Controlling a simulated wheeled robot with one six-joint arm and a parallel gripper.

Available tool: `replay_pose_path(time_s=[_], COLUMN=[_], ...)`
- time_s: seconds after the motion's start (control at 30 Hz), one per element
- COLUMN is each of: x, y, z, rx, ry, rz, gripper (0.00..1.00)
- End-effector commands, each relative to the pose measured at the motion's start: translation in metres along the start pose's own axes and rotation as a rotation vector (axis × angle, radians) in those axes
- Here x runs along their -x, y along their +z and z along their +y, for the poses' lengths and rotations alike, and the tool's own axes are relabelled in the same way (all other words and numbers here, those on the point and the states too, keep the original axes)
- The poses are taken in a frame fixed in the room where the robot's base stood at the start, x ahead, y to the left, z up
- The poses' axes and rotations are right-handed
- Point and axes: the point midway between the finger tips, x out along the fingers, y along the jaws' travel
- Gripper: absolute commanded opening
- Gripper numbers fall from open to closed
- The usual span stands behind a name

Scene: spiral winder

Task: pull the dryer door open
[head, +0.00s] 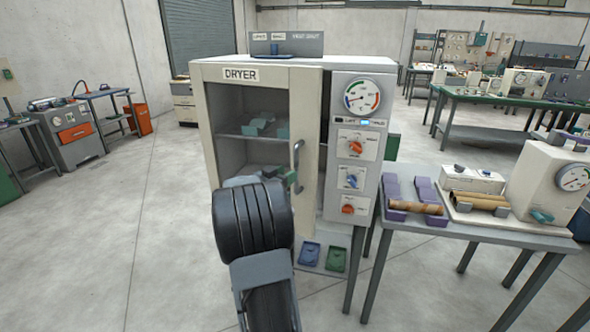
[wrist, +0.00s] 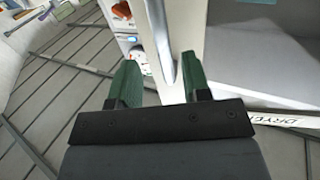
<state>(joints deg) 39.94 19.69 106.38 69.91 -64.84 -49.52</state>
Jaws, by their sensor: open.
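The cream dryer (head: 290,66) stands in the middle of the head view. Its windowed door (head: 307,100) carries the DRYER label and a grey vertical bar handle (head: 298,155) near its right edge. A dark gap shows between that edge and the control panel, so the door looks slightly ajar. My gripper (head: 288,177) is at the handle's lower part, with its green fingers partly hidden by my arm. In the wrist view my gripper (wrist: 160,65) is open, and the handle (wrist: 161,42) runs between the two fingers. I cannot tell whether either finger touches it.
The control panel (head: 354,150) with gauge and knobs is right of the door. A grey table (head: 480,232) with purple cradles (head: 393,190) and rolls stands close on the right. Blue and green trays (head: 322,256) lie below the door. Floor to the left (head: 150,220) is clear.

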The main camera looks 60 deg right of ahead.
Motion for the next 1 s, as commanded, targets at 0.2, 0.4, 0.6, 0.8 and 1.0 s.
replay_pose_path(time_s=[0.2,0.4,0.6,0.8,1.0], x=[-0.036,-0.053,-0.059,-0.059,-0.059], y=[0.000,0.000,0.000,0.000,0.000], z=[0.001,0.001,0.000,0.000,0.000], rx=[0.000,0.000,-0.001,-0.001,-0.001], ry=[0.003,0.002,0.000,0.000,0.000], rz=[-0.001,-0.001,-0.001,-0.001,-0.001], gripper=[0.44,0.44,0.44,0.44,0.27])
